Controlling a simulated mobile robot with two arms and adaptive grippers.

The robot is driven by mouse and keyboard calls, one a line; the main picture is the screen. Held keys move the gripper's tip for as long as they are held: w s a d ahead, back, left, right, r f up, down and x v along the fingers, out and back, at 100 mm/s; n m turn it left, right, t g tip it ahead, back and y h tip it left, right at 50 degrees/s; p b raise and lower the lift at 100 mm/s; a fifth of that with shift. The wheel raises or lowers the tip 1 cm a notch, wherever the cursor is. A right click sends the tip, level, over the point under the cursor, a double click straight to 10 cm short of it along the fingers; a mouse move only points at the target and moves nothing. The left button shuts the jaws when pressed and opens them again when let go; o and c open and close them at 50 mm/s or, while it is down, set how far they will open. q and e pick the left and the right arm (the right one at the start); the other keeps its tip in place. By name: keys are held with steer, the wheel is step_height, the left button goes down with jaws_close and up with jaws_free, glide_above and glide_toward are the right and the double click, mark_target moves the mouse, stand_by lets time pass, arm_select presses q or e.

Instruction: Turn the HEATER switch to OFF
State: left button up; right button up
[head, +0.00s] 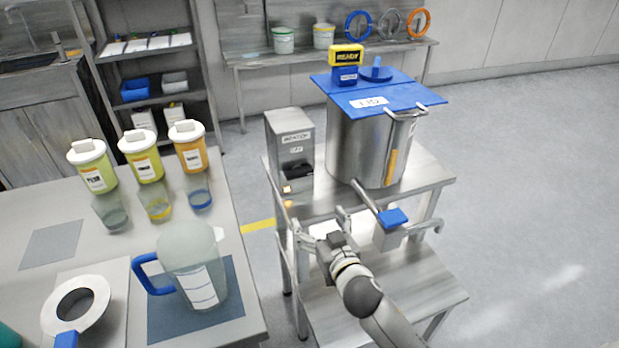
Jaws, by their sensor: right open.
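The HEATER box (284,138) is a grey metal control box on the steel stand, left of the pot. Its front carries two small labels that are blurred. A dark switch (297,170) sits below them; its exact position is too small to tell. A small orange light (287,189) glows at the bottom of the front. My right gripper (318,223) is open and empty, below and in front of the box, with its fingers spread near the stand's front edge. It is apart from the switch. My left gripper is out of view.
A steel pot (362,150) with a blue lid (400,92) stands right of the box. Its outlet with a blue handle (393,217) juts forward, right of my gripper. A table (115,228) at left holds a jug (197,270), jars and a funnel.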

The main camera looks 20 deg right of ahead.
steer(key=t, duration=0.2)
glide_toward(301, 175)
steer(key=s, duration=0.1)
steer(key=w, duration=0.9)
steer(key=shift+w+r, duration=0.15)
steer(key=shift+r, duration=0.05)
steer(key=shift+w, duration=0.7)
steer(key=c, duration=1)
